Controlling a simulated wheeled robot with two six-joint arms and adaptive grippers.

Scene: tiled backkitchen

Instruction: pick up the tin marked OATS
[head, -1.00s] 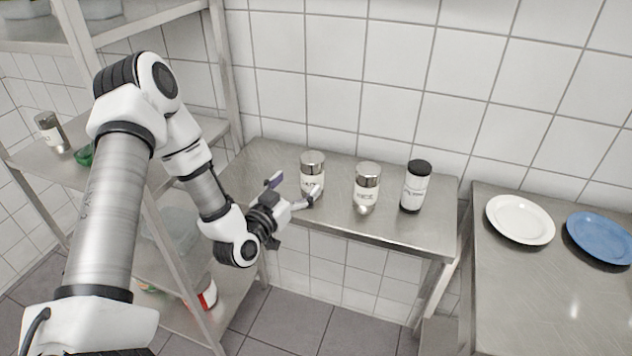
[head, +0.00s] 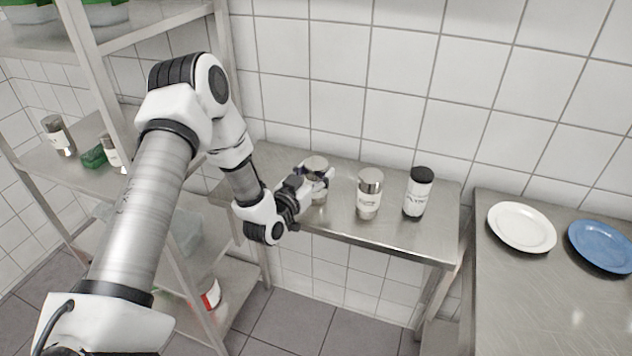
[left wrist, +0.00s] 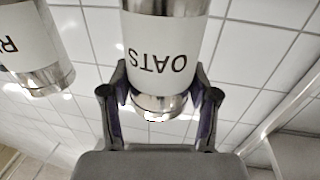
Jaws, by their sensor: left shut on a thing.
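The tin marked OATS (left wrist: 160,55) shows upside down in the left wrist view, with a white label and metal ends. In the head view the same tin (head: 316,165) stands at the left of a row on the steel table, mostly hidden by my gripper. My left gripper (head: 318,180) is shut on this tin, one finger on each side; its fingers also show in the left wrist view (left wrist: 160,100). The tin looks upright, and I cannot tell whether it is clear of the table. My right gripper is not in view.
A second metal-lidded tin (head: 369,193) and a black-lidded tin (head: 417,194) stand to the right on the steel table (head: 345,228). A steel shelf rack (head: 165,230) stands at left. A white plate (head: 522,227) and a blue plate (head: 603,245) lie on the right counter.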

